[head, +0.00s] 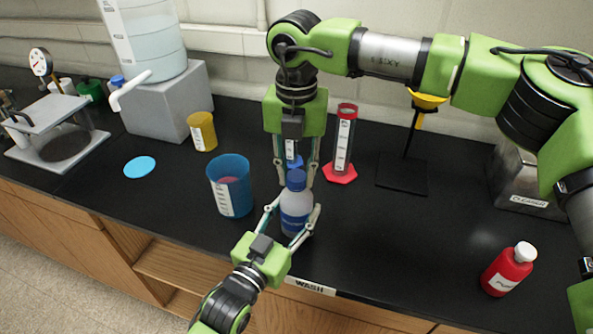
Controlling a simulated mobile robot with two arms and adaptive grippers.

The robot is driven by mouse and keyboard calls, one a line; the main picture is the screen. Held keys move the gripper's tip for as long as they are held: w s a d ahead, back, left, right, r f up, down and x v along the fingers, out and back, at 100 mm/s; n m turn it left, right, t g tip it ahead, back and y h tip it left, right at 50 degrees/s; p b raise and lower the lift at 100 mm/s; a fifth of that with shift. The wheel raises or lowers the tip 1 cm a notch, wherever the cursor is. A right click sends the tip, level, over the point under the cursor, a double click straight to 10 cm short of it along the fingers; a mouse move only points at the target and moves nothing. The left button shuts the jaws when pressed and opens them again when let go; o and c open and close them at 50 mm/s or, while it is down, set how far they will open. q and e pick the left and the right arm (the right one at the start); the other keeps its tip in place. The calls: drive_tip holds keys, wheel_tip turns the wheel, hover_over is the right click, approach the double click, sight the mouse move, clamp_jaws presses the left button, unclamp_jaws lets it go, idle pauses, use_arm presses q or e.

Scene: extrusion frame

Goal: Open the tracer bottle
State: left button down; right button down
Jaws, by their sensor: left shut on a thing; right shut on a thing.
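The tracer bottle (294,222), a greyish bottle with a blue label, stands upright near the front edge of the black bench. Its blue cap (297,180) is on its top. My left gripper (296,211) reaches in from the front, its two fingers shut on the sides of the bottle body. My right gripper (295,183) points down from above and behind, its fingers shut around the cap. The label writing is too small to read. I cannot tell from this view whether the cap is loose.
A blue beaker (230,190) stands close left of the bottle. A red-based cylinder (342,150) is behind right, a funnel stand (402,172) farther right. A red bottle (508,269) stands at the right front. A yellow cup (202,132) is behind left.

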drive_tip(key=n, duration=0.9)
drive_tip(key=shift+n, duration=0.3)
drive_tip(key=n, duration=0.5)
drive_tip(key=shift+n, duration=0.3)
drive_tip(key=n, duration=0.3)
drive_tip(key=shift+n, duration=0.4)
drive_tip(key=n, duration=0.3)
drive_tip(key=shift+n, duration=0.4)
drive_tip(key=n, duration=1.1)
drive_tip(key=shift+r, duration=0.1)
drive_tip(key=n, duration=0.4)
drive_tip(key=shift+n, duration=0.4)
